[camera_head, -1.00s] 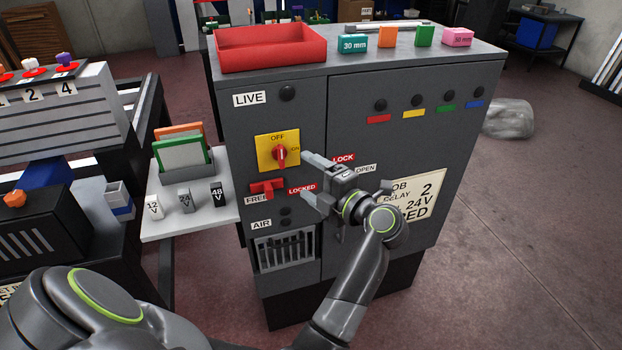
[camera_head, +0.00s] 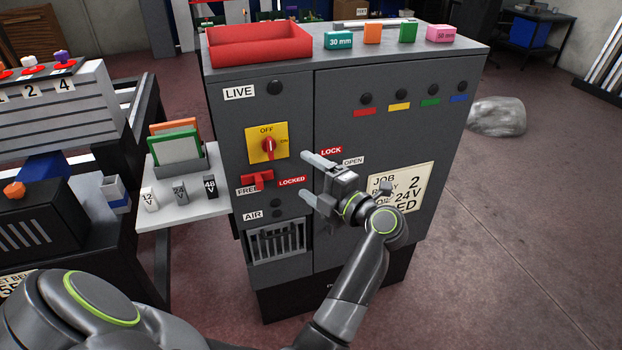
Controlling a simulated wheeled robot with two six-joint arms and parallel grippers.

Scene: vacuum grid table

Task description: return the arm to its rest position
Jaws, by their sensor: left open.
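My left arm reaches up from the bottom left, and its gripper (camera_head: 308,174) is open and empty in front of the grey cabinet (camera_head: 400,135). The fingers point left, toward the yellow switch plate (camera_head: 252,143) with its red rotary knob (camera_head: 268,147). The knob's handle stands roughly upright. A red latch handle (camera_head: 262,180) sits between the FREE and LOCKED labels, left of the fingertips. No part of the gripper appears to touch either control. The wrist partly covers the JOB card (camera_head: 412,178). My right gripper is out of view.
A red tray (camera_head: 258,55) and several coloured blocks (camera_head: 339,40) stand on the cabinet top. A white side shelf (camera_head: 175,212) holds a card rack and labelled voltage pieces. Dark equipment stands farther left.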

